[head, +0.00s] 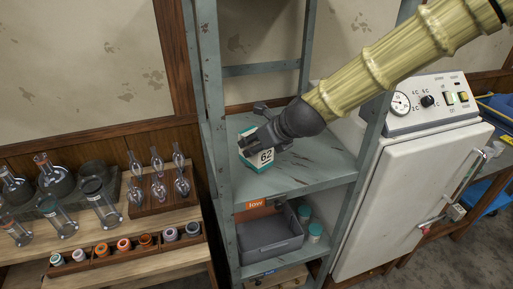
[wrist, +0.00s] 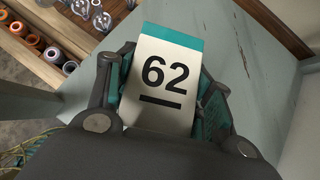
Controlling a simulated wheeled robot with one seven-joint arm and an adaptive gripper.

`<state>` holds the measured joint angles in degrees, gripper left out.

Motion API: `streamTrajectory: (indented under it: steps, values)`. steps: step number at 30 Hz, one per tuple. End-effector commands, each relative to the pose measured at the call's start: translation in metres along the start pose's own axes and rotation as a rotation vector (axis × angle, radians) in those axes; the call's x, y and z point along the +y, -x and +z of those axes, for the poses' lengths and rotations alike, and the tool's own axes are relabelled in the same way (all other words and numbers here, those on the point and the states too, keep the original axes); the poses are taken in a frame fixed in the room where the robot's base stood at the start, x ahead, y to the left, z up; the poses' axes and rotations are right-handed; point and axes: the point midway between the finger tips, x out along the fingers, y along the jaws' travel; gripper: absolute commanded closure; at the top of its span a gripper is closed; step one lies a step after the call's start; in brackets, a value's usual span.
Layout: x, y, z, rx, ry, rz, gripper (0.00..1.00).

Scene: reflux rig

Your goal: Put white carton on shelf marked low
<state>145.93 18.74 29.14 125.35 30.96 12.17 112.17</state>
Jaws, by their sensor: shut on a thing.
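The white carton (head: 264,159) has a teal top and the number 62 on its face. In the wrist view the carton (wrist: 164,78) sits between the two fingers of my gripper (wrist: 160,100), which is shut on it. In the head view my gripper (head: 262,142) holds the carton at the grey shelf surface above the orange "low" label (head: 256,204). I cannot tell whether the carton touches that surface. Below the label is a lower shelf level with a grey bin (head: 270,238) on it.
Teal-lidded jars (head: 314,232) stand right of the bin. Rack posts (head: 213,120) frame the shelves. A white cabinet (head: 405,190) stands close on the right. A wooden bench with glassware (head: 160,185) is on the left. The shelf around the carton is bare.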

Motion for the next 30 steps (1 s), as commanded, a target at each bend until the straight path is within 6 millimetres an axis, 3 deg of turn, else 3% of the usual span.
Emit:
streamTrajectory:
  steps: [6,21,22,24,25,30]
  values:
    - [0.0,-0.013,-0.013,0.001,-0.001,0.001,0.76]
    - [0.0,-0.018,-0.018,-0.001,0.0,0.001,0.76]
    - [0.0,-0.018,-0.018,-0.001,0.0,0.001,0.45]
    - [0.0,-0.018,-0.018,-0.001,0.0,0.0,0.32]
    - [0.0,-0.018,-0.018,-0.001,0.0,0.0,0.27]
    - [0.0,-0.018,-0.018,-0.001,0.001,0.0,0.27]
